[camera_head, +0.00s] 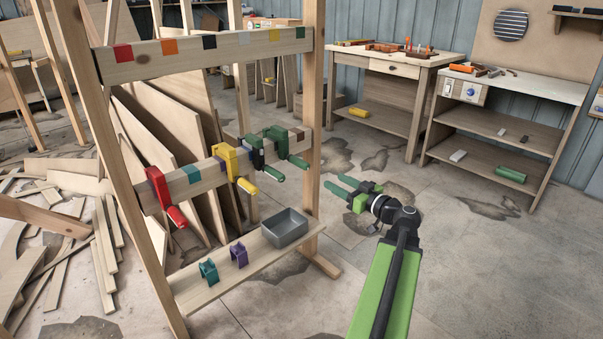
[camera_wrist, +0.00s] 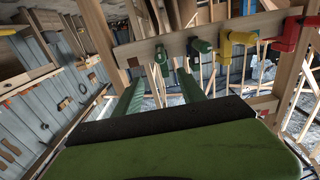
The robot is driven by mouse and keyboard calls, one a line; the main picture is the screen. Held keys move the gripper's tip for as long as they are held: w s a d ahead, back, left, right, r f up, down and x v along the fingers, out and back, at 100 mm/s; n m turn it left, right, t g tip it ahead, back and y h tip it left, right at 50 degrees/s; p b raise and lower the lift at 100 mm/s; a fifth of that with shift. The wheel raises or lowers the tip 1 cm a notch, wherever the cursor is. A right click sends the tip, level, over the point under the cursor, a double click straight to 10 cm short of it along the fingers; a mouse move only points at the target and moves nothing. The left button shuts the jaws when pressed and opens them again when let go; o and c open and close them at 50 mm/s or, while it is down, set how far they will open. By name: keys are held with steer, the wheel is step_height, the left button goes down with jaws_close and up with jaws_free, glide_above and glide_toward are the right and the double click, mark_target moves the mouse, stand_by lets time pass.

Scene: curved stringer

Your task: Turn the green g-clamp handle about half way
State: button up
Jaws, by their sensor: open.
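The green g-clamp (camera_head: 279,140) is on the right end of the middle rail, its green handle (camera_head: 299,161) sticking out toward the lower right. A darker clamp (camera_head: 256,152) with a dark green handle (camera_head: 271,175) sits just left of it. My gripper (camera_head: 333,183) is open and empty, in the air right of the rack, fingers pointing left, apart from the handle.
A yellow clamp (camera_head: 228,160) and red clamp (camera_head: 157,187) hang further left on the rail. The lower shelf (camera_head: 222,282) holds a grey bin (camera_head: 287,229) and two small clips. The rack's right post (camera_head: 313,120) stands near my gripper. Workbenches are behind; open floor is right.

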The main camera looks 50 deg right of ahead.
mark_target(300, 163)
steer(key=w, duration=1.1)
steer(key=w+d, duration=0.1)
steer(key=w, duration=0.5)
steer(key=shift+w+d, duration=0.1)
steer(key=shift+w, duration=0.15)
